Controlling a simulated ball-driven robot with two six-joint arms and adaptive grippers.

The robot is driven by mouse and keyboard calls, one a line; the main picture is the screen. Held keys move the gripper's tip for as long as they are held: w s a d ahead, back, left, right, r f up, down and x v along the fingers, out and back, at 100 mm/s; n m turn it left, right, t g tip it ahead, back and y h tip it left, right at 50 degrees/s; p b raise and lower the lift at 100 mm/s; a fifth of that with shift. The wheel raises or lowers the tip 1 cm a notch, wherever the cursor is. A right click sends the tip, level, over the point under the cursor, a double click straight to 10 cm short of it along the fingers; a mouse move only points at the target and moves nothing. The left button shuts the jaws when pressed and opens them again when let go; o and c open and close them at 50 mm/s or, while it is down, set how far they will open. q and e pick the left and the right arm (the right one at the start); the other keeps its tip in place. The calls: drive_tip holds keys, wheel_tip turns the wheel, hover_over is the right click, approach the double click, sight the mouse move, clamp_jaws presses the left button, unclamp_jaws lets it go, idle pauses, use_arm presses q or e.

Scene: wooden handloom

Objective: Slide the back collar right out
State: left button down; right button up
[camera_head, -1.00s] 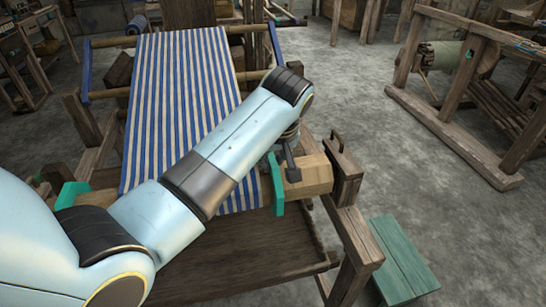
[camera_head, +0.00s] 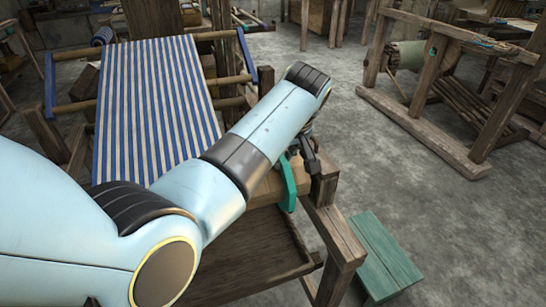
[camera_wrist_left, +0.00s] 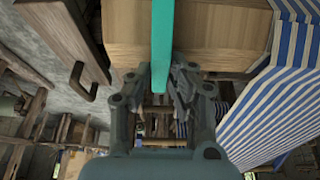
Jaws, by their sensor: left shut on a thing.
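A teal collar (camera_head: 287,183) stands around the pale wooden beam (camera_head: 262,191) at the right side of the loom, close to the right post. In the left wrist view the teal collar (camera_wrist_left: 162,45) crosses the pale beam (camera_wrist_left: 215,38), with wood on both sides of it. My left gripper (camera_head: 297,153) is shut on the upper edge of the collar; its fingers (camera_wrist_left: 160,90) also show in the wrist view. My left arm hides the left part of the beam. My right gripper is out of view.
Blue-and-white striped cloth (camera_head: 150,105) runs down to the beam, left of the collar. The right wooden post (camera_head: 324,183) and loom frame (camera_head: 335,235) stand close to the gripper. A green bench (camera_head: 378,258) is at the right, with open floor beyond.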

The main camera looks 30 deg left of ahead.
use_arm(q)
drive_tip(key=shift+w+d, duration=0.1)
drive_tip(key=c, duration=1.2)
unclamp_jaws()
drive_tip(key=shift+w+d, duration=0.1)
drive_tip(key=shift+w, duration=0.05)
drive_tip(key=shift+c, duration=0.2)
drive_tip(key=shift+r, duration=0.1)
wheel_tip(320, 180, up, 10)
